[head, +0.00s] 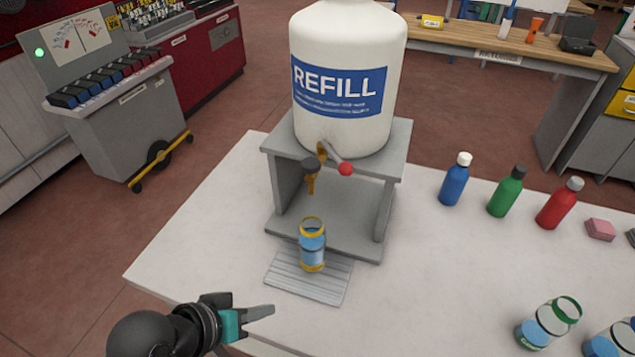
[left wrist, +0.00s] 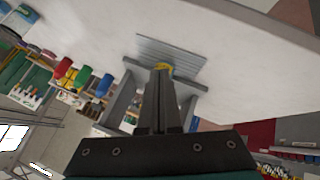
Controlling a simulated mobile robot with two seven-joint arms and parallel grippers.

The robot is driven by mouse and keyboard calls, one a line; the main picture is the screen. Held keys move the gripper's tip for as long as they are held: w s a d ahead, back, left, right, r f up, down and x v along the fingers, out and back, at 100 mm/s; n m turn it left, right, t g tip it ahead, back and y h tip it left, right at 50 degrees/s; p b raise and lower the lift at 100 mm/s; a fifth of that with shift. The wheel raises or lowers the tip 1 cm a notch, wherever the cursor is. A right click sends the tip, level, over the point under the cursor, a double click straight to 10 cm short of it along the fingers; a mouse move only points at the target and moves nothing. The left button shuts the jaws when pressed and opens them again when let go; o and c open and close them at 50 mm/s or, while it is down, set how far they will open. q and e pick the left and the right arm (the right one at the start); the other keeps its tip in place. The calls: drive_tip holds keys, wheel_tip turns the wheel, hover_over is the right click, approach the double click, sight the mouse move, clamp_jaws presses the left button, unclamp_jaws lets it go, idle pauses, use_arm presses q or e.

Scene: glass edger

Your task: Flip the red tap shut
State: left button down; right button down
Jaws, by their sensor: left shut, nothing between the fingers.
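A white jug labelled REFILL (head: 347,55) stands on a grey stand (head: 283,190). Its brass tap (head: 311,182) has a lever with a red knob (head: 345,169) that points to the right and slightly down in the head view. A clear jar with yellow bands and blue contents (head: 312,247) stands upright under the spout on a ribbed drip tray (head: 300,285). My left gripper (head: 270,311) is shut and empty, in front of the tray and well below the tap. In the left wrist view its fingers (left wrist: 160,75) hide most of the jar. My right gripper is not in view.
Blue (head: 454,180), green (head: 506,192) and red (head: 559,203) bottles stand right of the stand on the white table (head: 420,290). A pink block (head: 600,229) and a green-rimmed jar (head: 550,322) are farther right. The table between the stand and these is clear.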

use_arm(q)
drive_tip(key=w+d+r+n+t+h, duration=0.25)
drive_tip(key=w+r+h, duration=0.2)
drive_tip(key=r, duration=0.55)
drive_tip(key=n+t+h, duration=0.2)
drive_tip(key=n+h, duration=0.1)
drive_tip(key=n, duration=0.2)
approach(338, 163)
drive_tip(key=v, duration=0.4)
drive_tip(key=shift+a, duration=0.1)
drive_tip(key=p+x, duration=0.3)
drive_tip(key=x, duration=0.5)
drive_tip(key=shift+w+d, duration=0.2)
drive_tip(key=shift+d, duration=0.15)
drive_tip(key=shift+w+d+f, duration=0.15)
drive_tip(key=shift+w+d, duration=0.25)
drive_tip(key=shift+d, duration=0.1)
